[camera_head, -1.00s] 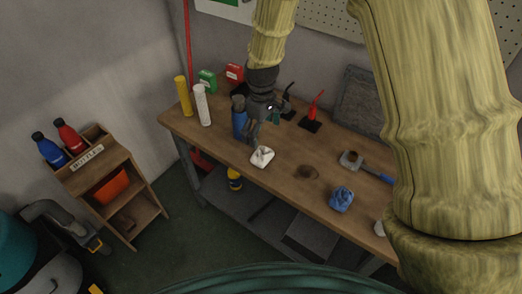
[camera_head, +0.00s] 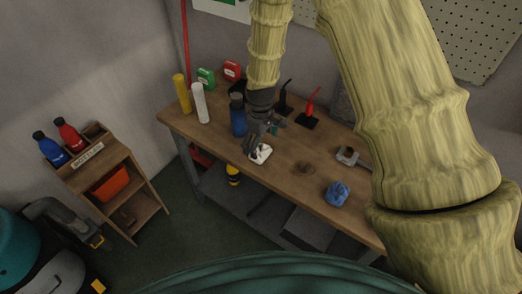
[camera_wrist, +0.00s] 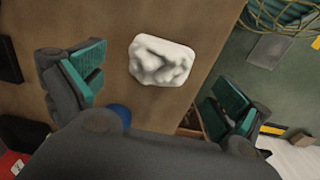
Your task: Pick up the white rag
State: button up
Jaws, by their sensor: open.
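The white rag (camera_head: 262,153) lies crumpled on the wooden workbench, near its front edge. In the wrist view the rag (camera_wrist: 161,60) lies beyond the fingertips, between the lines of the two fingers and somewhat nearer the left one. My gripper (camera_head: 259,148) is just above the rag and hides part of it in the head view. In the wrist view my gripper (camera_wrist: 162,88) is open, its teal-padded fingers wide apart with nothing between them.
A blue bottle (camera_head: 237,115) stands close behind my gripper. A blue rag (camera_head: 337,194) lies to the right on the workbench (camera_head: 290,185). White (camera_head: 200,103) and yellow (camera_head: 182,94) cylinders stand at the left end. A wooden bottle rack (camera_head: 112,170) stands on the floor at left.

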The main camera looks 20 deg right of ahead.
aim_at(260, 148)
jog(key=shift+f+p, duration=0.5)
jog(key=shift+f, duration=1.15)
jog(key=c, duration=1.2)
jog(key=shift+r, duration=0.1)
jog(key=shift+r+b, duration=0.7)
jog(key=shift+r, duration=0.4)
jog(key=s+a+r+b, duration=0.1)
jog(key=s, duration=0.4)
jog(key=s+a+b, duration=0.1)
jog(key=s+b, duration=0.1)
jog(key=s, duration=0.3)
jog(key=s+a+r+b, duration=0.1)
jog(key=s, duration=0.4)
jog(key=shift+s+a+r+b, duration=0.3)
jog(key=shift+a+r+b, duration=0.05)
jog(key=shift+b, duration=0.05)
